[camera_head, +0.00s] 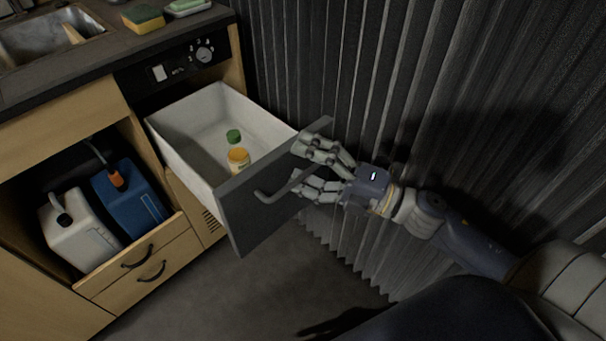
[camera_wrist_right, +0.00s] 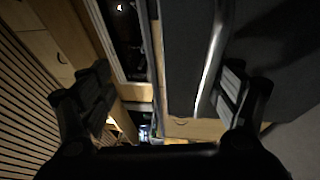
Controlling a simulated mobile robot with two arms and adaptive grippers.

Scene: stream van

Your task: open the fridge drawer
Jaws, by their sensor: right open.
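The fridge drawer (camera_head: 190,128) is pulled out from the cabinet under the counter. Its white inside shows, with a bottle with a green cap and an orange label (camera_head: 238,158) in it. Its dark front panel (camera_head: 245,228) carries a bar handle (camera_head: 284,188). My right gripper (camera_head: 308,168) is open at the right end of the front panel, with its fingers around the panel edge and close to the handle; I cannot tell whether they touch. In the right wrist view the open fingers (camera_wrist_right: 165,95) stand either side of the dark panel and the handle (camera_wrist_right: 212,60). My left gripper is not in view.
A control panel with a dial (camera_head: 203,54) is above the drawer. Left of it, an open compartment holds a white canister (camera_head: 78,232) and a blue canister (camera_head: 130,200). A sink (camera_head: 50,38) and sponge (camera_head: 143,19) are on the counter. A pleated dark curtain (camera_head: 400,80) hangs close behind my right arm.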

